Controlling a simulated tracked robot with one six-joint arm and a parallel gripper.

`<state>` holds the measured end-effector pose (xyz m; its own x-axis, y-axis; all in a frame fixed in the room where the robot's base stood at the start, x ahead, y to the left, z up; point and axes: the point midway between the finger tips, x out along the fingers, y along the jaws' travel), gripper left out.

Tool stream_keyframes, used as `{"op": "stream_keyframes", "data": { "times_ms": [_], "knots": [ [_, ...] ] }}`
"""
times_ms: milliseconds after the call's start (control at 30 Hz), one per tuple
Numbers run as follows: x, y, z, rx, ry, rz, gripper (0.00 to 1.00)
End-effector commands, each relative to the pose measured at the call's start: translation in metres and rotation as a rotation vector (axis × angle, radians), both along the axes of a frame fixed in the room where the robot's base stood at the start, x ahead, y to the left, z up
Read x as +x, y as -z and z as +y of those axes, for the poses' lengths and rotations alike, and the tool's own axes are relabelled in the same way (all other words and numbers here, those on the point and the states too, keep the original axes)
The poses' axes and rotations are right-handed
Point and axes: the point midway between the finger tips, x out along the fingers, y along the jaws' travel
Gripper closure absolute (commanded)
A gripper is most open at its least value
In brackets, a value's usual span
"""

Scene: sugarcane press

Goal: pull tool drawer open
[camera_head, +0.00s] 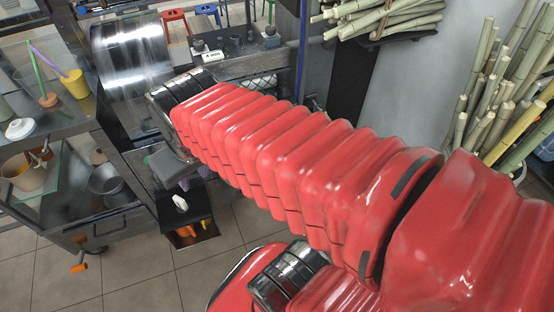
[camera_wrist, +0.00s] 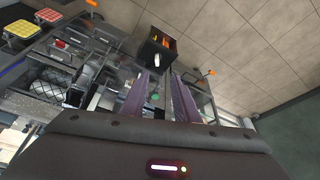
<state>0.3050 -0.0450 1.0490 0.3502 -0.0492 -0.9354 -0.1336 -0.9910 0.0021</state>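A black box-shaped drawer (camera_head: 205,228) juts out low from the press, left of centre in the head view. A white handle (camera_head: 181,203) is on it, and orange items show inside. In the wrist view the drawer (camera_wrist: 146,46) and its white handle (camera_wrist: 156,60) are beyond the fingertips, slightly left of the gap. My gripper (camera_wrist: 165,80) is open, its two purple fingers apart with nothing seen gripped. It appears apart from the handle. In the head view my red arm reaches toward the press, and its end is largely hidden.
A metal cart (camera_head: 104,226) with cups and pots stands at left. A shiny metal drum (camera_head: 132,60) is above the drawer. Sugarcane stalks (camera_head: 490,110) stand at right. Stools (camera_head: 176,18) are at the back. The tiled floor (camera_head: 140,270) before the drawer is clear.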

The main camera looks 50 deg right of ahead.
Motion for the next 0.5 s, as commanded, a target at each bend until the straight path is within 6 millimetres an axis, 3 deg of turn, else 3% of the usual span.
{"op": "stream_keyframes", "data": {
  "times_ms": [500],
  "knots": [
    [0.007, 0.092, -0.093, 0.033, 0.261, 0.253, 0.72]
  ]
}}
